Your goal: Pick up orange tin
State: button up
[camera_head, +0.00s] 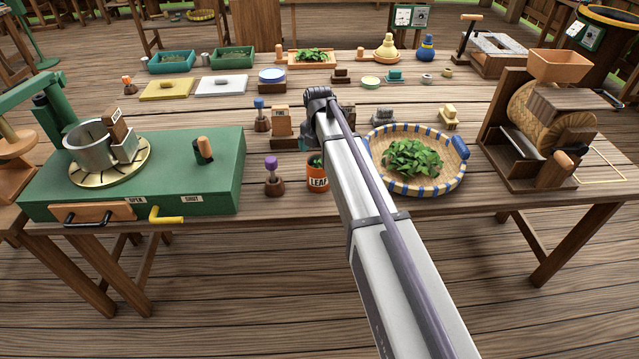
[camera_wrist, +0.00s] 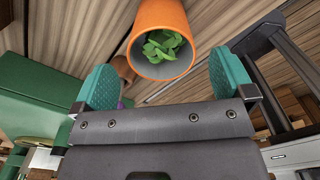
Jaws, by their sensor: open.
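The orange tin (camera_head: 317,176), labelled LEAF, stands upright near the front edge of the table in the head view, just left of my arm. In the wrist view the orange tin (camera_wrist: 162,40) shows its open mouth with green leaves inside. My gripper (camera_wrist: 160,88) is open in the wrist view, its two teal finger pads apart. The tin's mouth lies beyond and roughly between the pads, and neither pad appears to touch it.
A purple-topped tool in a wooden stand (camera_head: 272,180) is left of the tin. A blue-rimmed basket of leaves (camera_head: 450,152) sits to the right. A green stove with a metal pot (camera_head: 90,144) is at left. Wooden blocks stand behind the tin.

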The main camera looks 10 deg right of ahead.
aim_at(318, 170)
notch_tip(318, 170, down, 8)
jog(key=b, duration=0.5)
jog(key=shift+s+a+r+b, duration=0.15)
jog(key=shift+r+b, duration=0.1)
jog(key=shift+b, duration=0.15)
jog(key=shift+r, duration=0.25)
jog(key=c, duration=1)
